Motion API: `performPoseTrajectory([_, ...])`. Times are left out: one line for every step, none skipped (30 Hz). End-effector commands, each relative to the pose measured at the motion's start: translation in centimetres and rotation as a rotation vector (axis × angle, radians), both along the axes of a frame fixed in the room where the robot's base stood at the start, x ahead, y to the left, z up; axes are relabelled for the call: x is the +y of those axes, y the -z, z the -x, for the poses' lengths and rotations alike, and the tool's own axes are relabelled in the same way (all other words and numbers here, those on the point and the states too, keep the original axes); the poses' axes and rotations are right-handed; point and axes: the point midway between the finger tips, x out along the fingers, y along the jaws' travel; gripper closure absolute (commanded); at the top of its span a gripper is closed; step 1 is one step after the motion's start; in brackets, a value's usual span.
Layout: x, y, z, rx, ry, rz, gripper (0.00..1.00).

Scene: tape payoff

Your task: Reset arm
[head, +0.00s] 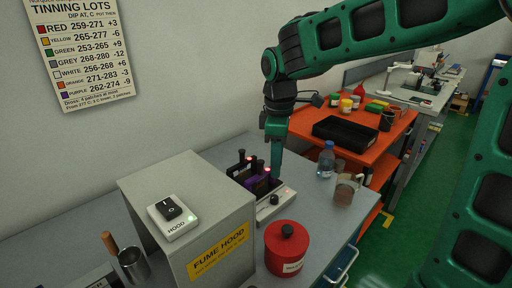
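My green arm (375,35) reaches in from the right, with its wrist bent downward over the grey bench. My gripper (275,172) points down at the back of a small white unit (268,208), close to its dark slots. I cannot tell from this view whether its fingers are open or shut, or whether they touch anything. The unit carries several dark upright pieces (242,163) with red lights, a purple part (262,186) and a black knob (274,199).
A grey fume hood box (190,215) with a switch (172,214) stands left of the unit. A red lidded pot (286,250), a bottle (326,160) and a glass jar (346,188) stand nearby. An orange table (375,155) holds a black tray (350,133).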

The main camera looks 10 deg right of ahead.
Motion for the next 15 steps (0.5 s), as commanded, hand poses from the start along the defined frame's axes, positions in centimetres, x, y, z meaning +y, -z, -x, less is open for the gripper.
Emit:
performPoseTrajectory([-0.1, 0.0, 0.0, 0.000, 0.003, 0.000, 0.73])
performPoseTrajectory([-0.3, 0.0, 0.1, 0.000, 0.011, 0.000, 0.73])
performPoseTrajectory([-0.7, 0.0, 0.3, 0.000, 0.031, 0.002, 0.73])
performPoseTrajectory([-1.3, 0.0, 0.6, 0.000, 0.056, 0.002, 0.73])
performPoseTrajectory([-2.0, 0.0, 1.0, 0.000, 0.090, 0.004, 0.73])
performPoseTrajectory([-3.3, -0.1, 1.6, -0.003, 0.149, 0.006, 0.73])
performPoseTrajectory([-4.4, 0.0, 2.2, -0.002, 0.203, 0.007, 0.73])
performPoseTrajectory([-5.6, 0.0, 3.0, -0.004, 0.267, 0.009, 0.73])
performPoseTrajectory([-7.4, 0.0, 4.2, -0.004, 0.360, 0.009, 0.73])
performPoseTrajectory([-8.8, 0.1, 5.3, -0.005, 0.439, 0.009, 0.73])
performPoseTrajectory([-10.2, 0.2, 6.5, -0.006, 0.521, 0.009, 0.73])
performPoseTrajectory([-12.1, 0.4, 8.1, -0.005, 0.635, 0.008, 0.73])
performPoseTrajectory([-13.3, 0.6, 9.4, -0.006, 0.718, 0.006, 0.73])
performPoseTrajectory([-14.4, 0.9, 10.8, -0.005, 0.804, 0.003, 0.73])
performPoseTrajectory([-15.8, 1.2, 12.6, -0.004, 0.917, -0.002, 0.73])
